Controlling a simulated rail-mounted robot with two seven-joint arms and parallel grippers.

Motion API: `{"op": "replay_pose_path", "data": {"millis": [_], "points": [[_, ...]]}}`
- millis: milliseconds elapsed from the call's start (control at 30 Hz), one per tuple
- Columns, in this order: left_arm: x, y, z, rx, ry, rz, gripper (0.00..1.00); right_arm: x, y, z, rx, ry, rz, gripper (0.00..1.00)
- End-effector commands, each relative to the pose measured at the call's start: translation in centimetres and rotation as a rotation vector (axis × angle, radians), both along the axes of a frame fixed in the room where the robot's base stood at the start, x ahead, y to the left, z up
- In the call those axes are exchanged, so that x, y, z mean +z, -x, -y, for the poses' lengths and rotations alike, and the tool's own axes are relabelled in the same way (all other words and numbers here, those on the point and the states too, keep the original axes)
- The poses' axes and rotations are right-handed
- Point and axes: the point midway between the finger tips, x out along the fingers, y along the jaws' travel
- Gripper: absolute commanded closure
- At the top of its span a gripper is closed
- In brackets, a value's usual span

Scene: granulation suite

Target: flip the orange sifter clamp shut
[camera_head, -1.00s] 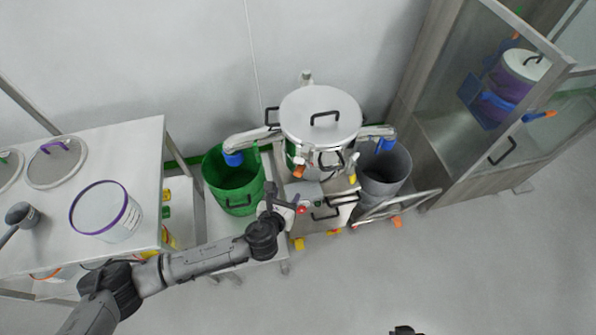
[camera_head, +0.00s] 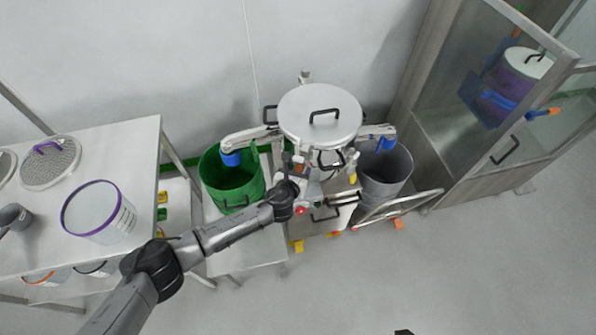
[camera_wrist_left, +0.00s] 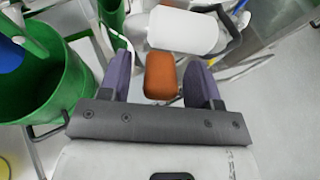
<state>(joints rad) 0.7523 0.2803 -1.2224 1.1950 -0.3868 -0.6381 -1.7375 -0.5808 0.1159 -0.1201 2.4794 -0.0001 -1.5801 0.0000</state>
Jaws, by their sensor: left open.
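The sifter (camera_head: 320,118), a round steel vessel with a lid and a black handle, stands on the machine by the wall. My left gripper (camera_head: 299,172) is at the front of the sifter, just below the lid, and covers most of the clamp there. In the left wrist view the orange clamp handle (camera_wrist_left: 161,76) lies between the two purple-grey fingers of my left gripper (camera_wrist_left: 160,70). The fingers are open, with a visible gap on each side of the handle. Beyond it is a pale rounded part (camera_wrist_left: 183,30). My right gripper is not in view.
A green bin (camera_head: 234,183) stands left of the sifter and a grey bin (camera_head: 385,172) right of it. A table (camera_head: 140,150) with a purple-rimmed container (camera_head: 100,211) is at the left. A glass-fronted cabinet (camera_head: 452,160) is at the right. The floor in front is clear.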

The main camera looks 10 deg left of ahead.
Motion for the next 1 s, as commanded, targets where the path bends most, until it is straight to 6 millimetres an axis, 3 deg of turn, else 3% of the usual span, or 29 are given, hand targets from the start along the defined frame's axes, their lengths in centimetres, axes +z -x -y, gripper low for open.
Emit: {"op": "replay_pose_path", "data": {"millis": [400, 1000], "points": [[-0.07, -0.31, 0.11, 0.000, 0.001, 0.000, 0.43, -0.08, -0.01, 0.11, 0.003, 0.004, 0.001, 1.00], [-0.10, -0.28, 0.08, 0.000, 0.001, 0.000, 1.00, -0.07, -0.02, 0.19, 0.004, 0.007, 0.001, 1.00]]}}
